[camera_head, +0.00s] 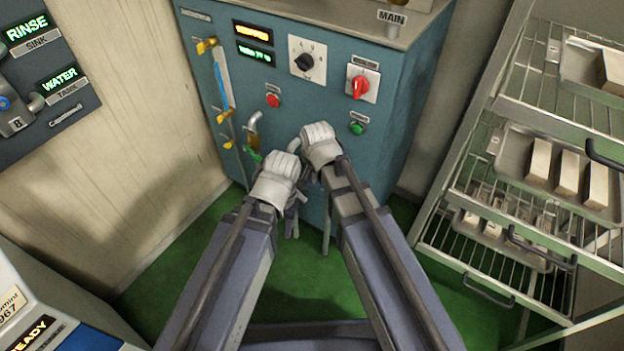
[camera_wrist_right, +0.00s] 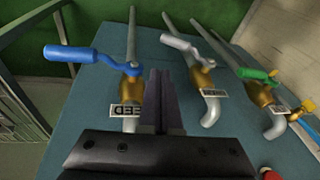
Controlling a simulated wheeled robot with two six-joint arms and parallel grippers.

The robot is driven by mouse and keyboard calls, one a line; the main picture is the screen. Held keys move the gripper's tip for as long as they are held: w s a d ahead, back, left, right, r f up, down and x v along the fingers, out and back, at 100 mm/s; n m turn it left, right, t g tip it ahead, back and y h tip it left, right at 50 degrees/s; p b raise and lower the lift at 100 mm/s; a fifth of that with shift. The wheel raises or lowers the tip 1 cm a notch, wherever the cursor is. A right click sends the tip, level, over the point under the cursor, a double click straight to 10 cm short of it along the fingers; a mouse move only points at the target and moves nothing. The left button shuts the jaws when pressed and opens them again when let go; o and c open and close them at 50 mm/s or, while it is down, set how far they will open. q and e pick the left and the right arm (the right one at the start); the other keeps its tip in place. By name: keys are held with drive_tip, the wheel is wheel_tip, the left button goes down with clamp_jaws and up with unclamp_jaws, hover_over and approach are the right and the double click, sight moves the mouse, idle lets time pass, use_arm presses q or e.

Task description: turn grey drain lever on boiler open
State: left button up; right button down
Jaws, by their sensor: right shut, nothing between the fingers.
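The grey drain lever (camera_wrist_right: 185,46) shows in the right wrist view, on a brass valve body (camera_wrist_right: 203,76) with a grey pipe. It points to the upper left from its pivot. My right gripper (camera_wrist_right: 160,73) is shut and empty, just left of the grey lever in that view, between it and a blue lever (camera_wrist_right: 75,54). I see no clear contact with either. In the head view, my right wrist (camera_head: 320,145) hides most of the valves on the teal boiler (camera_head: 345,35). My left wrist (camera_head: 277,178) is close beside it; the left fingers are largely hidden.
A green lever (camera_wrist_right: 258,75) sits on another valve, right of the grey one in the wrist view. Red and green buttons and a red rotary switch (camera_head: 361,86) are on the boiler front. A rack with trays (camera_head: 515,155) stands right. Green floor (camera_head: 160,255) is clear at left.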

drive_tip(key=b, duration=0.8)
approach(304, 199)
wheel_tip(304, 199, down, 5)
drive_tip(key=w, duration=0.3)
drive_tip(key=shift+f, duration=0.2)
drive_tip(key=shift+f+b, duration=0.75)
drive_tip(key=shift+b, duration=0.15)
drive_tip(key=shift+r, duration=0.2)
